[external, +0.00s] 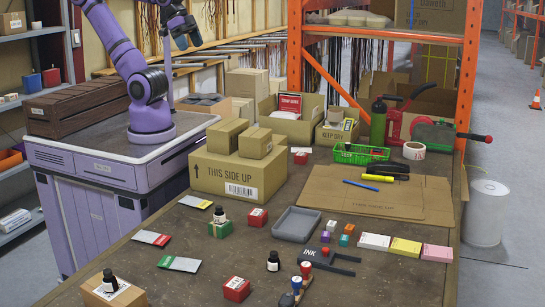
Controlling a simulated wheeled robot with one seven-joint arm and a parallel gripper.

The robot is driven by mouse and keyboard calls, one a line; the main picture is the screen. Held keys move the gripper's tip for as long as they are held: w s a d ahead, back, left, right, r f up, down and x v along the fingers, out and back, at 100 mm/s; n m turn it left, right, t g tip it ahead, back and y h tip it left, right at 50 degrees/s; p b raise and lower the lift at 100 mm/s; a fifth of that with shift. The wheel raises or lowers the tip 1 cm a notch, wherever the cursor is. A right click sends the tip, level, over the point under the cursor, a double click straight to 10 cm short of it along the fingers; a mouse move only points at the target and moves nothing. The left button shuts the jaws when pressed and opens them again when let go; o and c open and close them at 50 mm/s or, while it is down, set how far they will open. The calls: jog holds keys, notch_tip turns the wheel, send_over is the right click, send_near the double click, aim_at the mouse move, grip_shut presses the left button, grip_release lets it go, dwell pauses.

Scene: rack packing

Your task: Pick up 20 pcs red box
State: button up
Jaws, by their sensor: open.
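Small red boxes with white labels are on the brown table: one red box (258,217) stands near the middle, left of the grey tray. Another red box (236,289) stands nearer the front edge. A third small red and white box (301,156) is farther back, right of the large carton. The lettering is too small to tell which one says 20 pcs. My gripper (189,42) is open and empty, high at the upper left, far from the boxes and touching nothing.
A large carton (238,178) bearing smaller cartons stands at the table's back left. Orange rack posts (467,75) rise behind.

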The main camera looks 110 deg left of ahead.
jog(key=w+a+f+g, duration=0.2)
jog(key=w+a, duration=0.4)
jog(key=w, duration=0.4)
jog(key=w+a+f+g, duration=0.15)
jog(key=w+a, duration=0.35)
jog(key=w, duration=0.5)
jog(key=g, duration=0.4)
send_over(301, 154)
jog(key=w, duration=0.2)
jog(key=w+f+x, duration=0.1)
jog(key=w+x, duration=0.2)
jog(key=x, duration=1.4)
jog(key=w+x, duration=0.4)
jog(key=x, duration=1.4)
jog(key=shift+n+t, duration=0.25)
jog(key=shift+n, duration=0.05)
jog(key=shift+s+a+f, duration=0.1)
jog(key=shift+s+f, duration=0.25)
jog(key=shift+f, duration=1.55)
jog(key=shift+s+a+f, duration=0.1)
jog(key=shift+s+f, duration=0.25)
jog(key=shift+f, duration=1.55)
jog(key=shift+s+a+f, duration=0.1)
jog(key=shift+s+f, duration=0.25)
jog(key=shift+f, duration=1.55)
jog(key=c, duration=1.1)
jog(key=shift+o, duration=0.2)
